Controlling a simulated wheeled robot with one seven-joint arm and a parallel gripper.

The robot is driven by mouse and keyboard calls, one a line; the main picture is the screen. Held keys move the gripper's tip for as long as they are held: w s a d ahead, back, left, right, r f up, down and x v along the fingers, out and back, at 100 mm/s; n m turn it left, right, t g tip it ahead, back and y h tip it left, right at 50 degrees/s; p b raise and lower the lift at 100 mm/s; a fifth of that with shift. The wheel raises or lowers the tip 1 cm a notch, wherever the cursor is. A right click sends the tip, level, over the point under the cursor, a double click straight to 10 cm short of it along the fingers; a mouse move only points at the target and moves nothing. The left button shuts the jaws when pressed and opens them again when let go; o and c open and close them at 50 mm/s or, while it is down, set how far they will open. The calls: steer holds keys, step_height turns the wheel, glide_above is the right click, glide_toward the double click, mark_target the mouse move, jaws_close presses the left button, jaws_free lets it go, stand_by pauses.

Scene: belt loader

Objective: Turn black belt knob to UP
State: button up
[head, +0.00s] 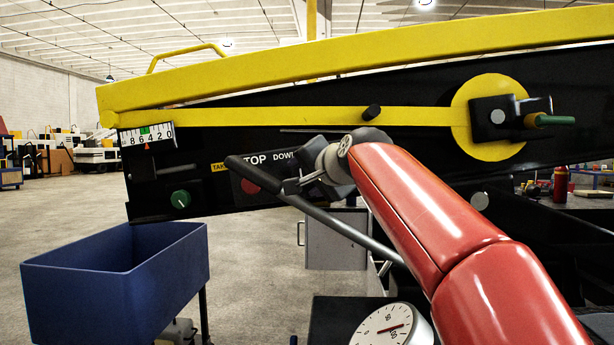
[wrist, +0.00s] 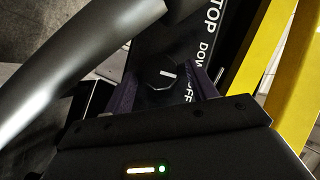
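The black belt knob (wrist: 160,80) shows in the wrist view with a short white line on its face. My gripper (wrist: 165,92) is open, with one dark finger on each side of the knob; small gaps show, and I cannot tell whether either finger touches it. The labels DOWN (wrist: 206,54) and OFF (wrist: 187,90) lie beside the knob, partly covered by the right finger. No UP label is visible. In the head view my gripper (head: 292,186) is at the black panel, right of the red STOP button (head: 250,186), and hides the knob.
A lever with a thick dark grip (head: 255,175) crosses in front of the panel close to my gripper; its grey bar (wrist: 75,65) fills the wrist view's left. A green knob (head: 180,199), blue bin (head: 120,275) and round dial (head: 385,328) stand around. A yellow rail (head: 350,50) runs above.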

steer(key=c, duration=0.8)
steer(key=shift+m+t+y+b, duration=0.3)
steer(key=shift+m+y+b, duration=0.15)
steer(key=shift+b, duration=0.25)
steer(key=o, duration=1)
steer(key=shift+c, duration=0.2)
steer(key=shift+b+v, duration=0.8)
steer(key=shift+v, duration=3.1)
